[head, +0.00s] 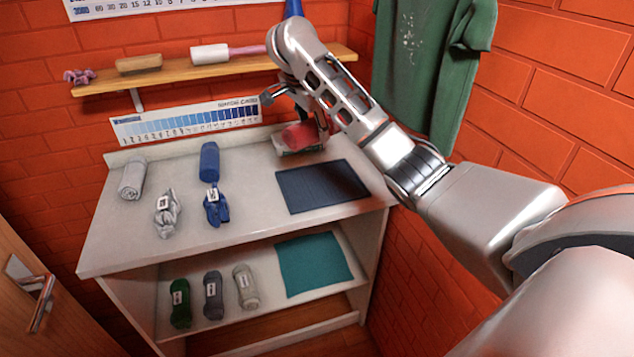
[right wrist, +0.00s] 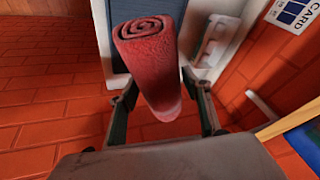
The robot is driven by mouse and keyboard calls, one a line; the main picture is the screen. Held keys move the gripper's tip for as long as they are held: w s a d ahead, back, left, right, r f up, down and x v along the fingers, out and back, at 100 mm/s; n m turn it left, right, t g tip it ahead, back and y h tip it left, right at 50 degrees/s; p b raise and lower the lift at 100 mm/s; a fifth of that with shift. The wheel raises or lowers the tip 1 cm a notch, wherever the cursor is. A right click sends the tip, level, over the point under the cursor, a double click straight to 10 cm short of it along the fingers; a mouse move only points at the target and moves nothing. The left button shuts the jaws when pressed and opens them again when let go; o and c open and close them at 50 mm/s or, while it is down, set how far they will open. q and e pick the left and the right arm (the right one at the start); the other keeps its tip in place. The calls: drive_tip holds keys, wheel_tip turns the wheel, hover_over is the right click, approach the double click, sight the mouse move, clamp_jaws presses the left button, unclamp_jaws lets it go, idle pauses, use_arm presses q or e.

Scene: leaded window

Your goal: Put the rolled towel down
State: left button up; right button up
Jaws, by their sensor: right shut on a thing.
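A red rolled towel (right wrist: 150,60) is held between the two fingers of my right gripper (right wrist: 162,112), with its spiral end showing in the right wrist view. In the head view the red towel (head: 298,135) is near the back right of the white counter (head: 255,215), in front of a pale object. My right gripper (head: 318,125) is partly hidden there by its own arm. I cannot tell whether the towel touches anything below it. My left gripper is out of view.
A dark blue mat (head: 322,187) lies bare on the counter's right. Below, a shelf holds tagged rolls and a teal mat (head: 314,264). A wooden shelf (head: 180,77) and green shirt (head: 432,70) hang behind.

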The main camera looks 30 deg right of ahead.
wheel_tip(320, 180, down, 18)
drive_tip(key=shift+r, duration=0.15)
idle(0.3)
drive_tip(key=o, duration=1.3)
